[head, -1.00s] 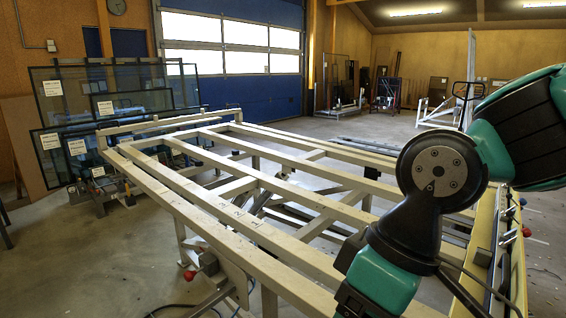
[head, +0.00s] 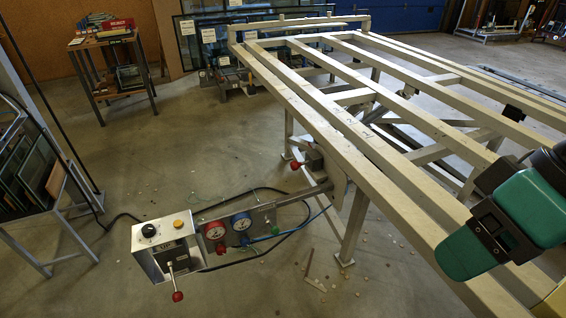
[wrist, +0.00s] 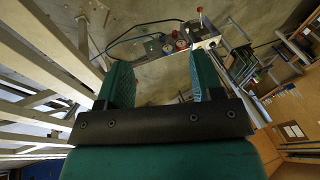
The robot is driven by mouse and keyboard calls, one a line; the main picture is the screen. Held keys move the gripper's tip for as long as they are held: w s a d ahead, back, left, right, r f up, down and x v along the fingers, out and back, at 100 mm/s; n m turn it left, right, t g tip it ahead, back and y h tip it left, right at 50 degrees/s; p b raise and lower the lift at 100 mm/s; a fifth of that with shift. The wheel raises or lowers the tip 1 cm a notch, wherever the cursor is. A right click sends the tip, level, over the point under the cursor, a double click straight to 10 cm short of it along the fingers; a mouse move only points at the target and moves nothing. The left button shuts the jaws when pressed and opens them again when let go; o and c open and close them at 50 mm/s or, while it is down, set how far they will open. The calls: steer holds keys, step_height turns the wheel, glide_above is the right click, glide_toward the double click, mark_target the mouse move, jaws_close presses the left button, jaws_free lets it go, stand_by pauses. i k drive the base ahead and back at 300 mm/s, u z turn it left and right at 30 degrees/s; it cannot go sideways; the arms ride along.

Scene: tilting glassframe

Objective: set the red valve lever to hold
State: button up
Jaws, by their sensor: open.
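A grey control box (head: 168,248) hangs on an arm at the frame's left side. A red-knobbed lever (head: 177,294) sticks out from the box's front, knob low. Another red knob (head: 296,165) is on a small unit by the frame leg. I cannot tell which is the red valve lever or its setting. In the wrist view, the box (wrist: 203,30) and red dial (wrist: 181,43) lie far beyond my open, empty gripper (wrist: 160,84).
The pale tilting frame (head: 350,125) fills the middle and right, close to my arm. Racks of glass (head: 30,160) stand at the left, and a small table (head: 105,40) is behind. Cables lie around the box. The floor between box and table is mostly clear.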

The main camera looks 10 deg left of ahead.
mark_target(178, 296)
steer(key=u, duration=2.65)
steer(key=k, duration=0.45)
steer(key=z, duration=0.45)
